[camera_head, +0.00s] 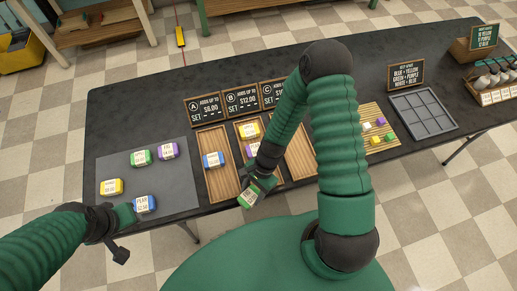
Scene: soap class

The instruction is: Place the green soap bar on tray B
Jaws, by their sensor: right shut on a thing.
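A green soap bar (248,197) with a white label is held by my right gripper (256,186), which is shut on it at the front ends of the wooden trays. Another green bar (141,157) lies on the grey mat. My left gripper (127,214) is beside a blue bar (145,203) at the mat's front; its opening is unclear.
Tray A (219,183) on the left holds a blue bar (213,159). Tray C (300,157) is partly hidden by my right arm. Purple (168,151) and yellow (110,187) bars lie on the mat (180,190). A grey compartment tray (422,113) stands right.

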